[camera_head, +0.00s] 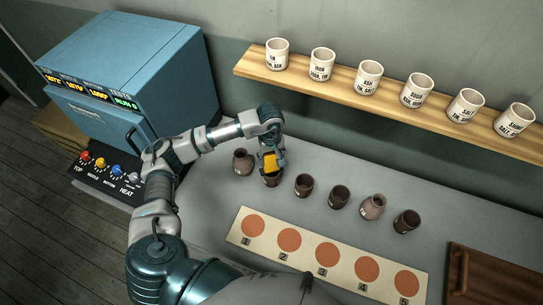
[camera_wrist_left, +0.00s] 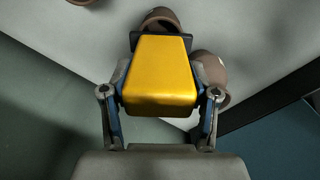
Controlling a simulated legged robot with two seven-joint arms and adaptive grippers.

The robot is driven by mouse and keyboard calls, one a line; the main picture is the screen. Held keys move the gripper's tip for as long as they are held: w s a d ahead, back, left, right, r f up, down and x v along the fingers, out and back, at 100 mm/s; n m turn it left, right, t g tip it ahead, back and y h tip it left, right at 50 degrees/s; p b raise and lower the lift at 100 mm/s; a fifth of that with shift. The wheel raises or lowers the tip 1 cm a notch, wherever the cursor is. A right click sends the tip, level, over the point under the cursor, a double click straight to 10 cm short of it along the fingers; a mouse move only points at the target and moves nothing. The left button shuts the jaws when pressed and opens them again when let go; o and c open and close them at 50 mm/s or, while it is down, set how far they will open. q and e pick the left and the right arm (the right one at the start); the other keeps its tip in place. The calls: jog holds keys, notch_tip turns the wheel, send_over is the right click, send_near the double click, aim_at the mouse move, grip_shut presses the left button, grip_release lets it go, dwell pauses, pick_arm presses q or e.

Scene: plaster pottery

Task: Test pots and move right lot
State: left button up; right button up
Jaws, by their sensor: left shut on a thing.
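Several small brown pots stand in a row on the grey counter (camera_head: 330,165). They include the leftmost pot (camera_head: 242,162), a dark pot (camera_head: 304,185), another dark pot (camera_head: 340,196), a lighter pot (camera_head: 373,207) and the rightmost pot (camera_head: 407,221). My left gripper (camera_head: 270,157) is shut on a yellow block-like thing (camera_wrist_left: 160,78). It holds this directly above the second pot from the left (camera_head: 272,180), whose top is partly hidden. In the left wrist view, one pot (camera_wrist_left: 160,18) shows beyond the block and another (camera_wrist_left: 212,70) beside it. I cannot tell whether they touch. My right gripper is out of view.
A blue kiln-like box (camera_head: 130,70) with lit displays stands at the back left, its knob panel (camera_head: 105,175) in front. Labelled white cups (camera_head: 370,78) line a wooden shelf (camera_head: 310,90). A numbered mat (camera_head: 270,250) with brown discs lies before the pots. A wooden board (camera_head: 490,275) lies right.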

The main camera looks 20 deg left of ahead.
pick_arm(q)
jog(key=shift+r+p, duration=1.4)
jog(key=shift+r, duration=2.1)
jog(key=shift+f, duration=0.1)
